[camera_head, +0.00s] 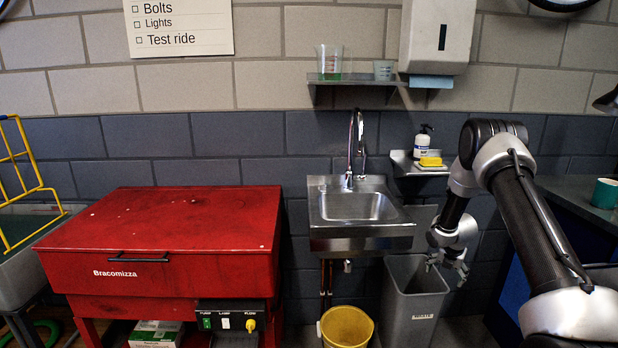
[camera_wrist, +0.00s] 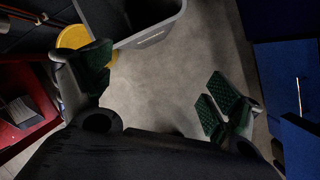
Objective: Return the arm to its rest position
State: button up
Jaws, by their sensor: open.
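My gripper (camera_head: 447,265) hangs at the end of my arm, pointing down beside and partly in front of the grey bin (camera_head: 412,318) in the head view. In the wrist view my gripper (camera_wrist: 155,97) is open, its two green-padded fingers wide apart with bare floor between them. Nothing is held. The bin's rim (camera_wrist: 150,36) shows at the top of the wrist view, near the left finger. My arm reaches in from the right side of the head view, bent at a high elbow.
A steel sink (camera_head: 355,208) and yellow bucket (camera_head: 346,326) are left of the bin. A red parts washer (camera_head: 180,225) stands further left. A shelf holds a soap bottle (camera_head: 422,143) and yellow sponge (camera_head: 431,159). A dark counter with a green mug (camera_head: 605,193) is right.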

jog(key=s+r+m+g, duration=0.3)
jog(key=s+m+g, duration=0.1)
jog(key=s+m, duration=0.8)
jog(key=s+a+r+m+t, duration=0.1)
jog(key=s+a+r+m, duration=0.3)
jog(key=s+r, duration=0.7)
jog(key=s+a+r+m+t, duration=0.2)
jog(key=s+a+r+m, duration=0.2)
jog(key=s+r, duration=0.7)
jog(key=s+a+r+m+t+y, duration=0.1)
jog(key=s+a+r+m, duration=0.4)
jog(key=r, duration=1.4)
jog(key=s+m+t, duration=0.1)
jog(key=s+m, duration=0.2)
jog(key=s, duration=0.3)
jog(key=shift+s, duration=0.35)
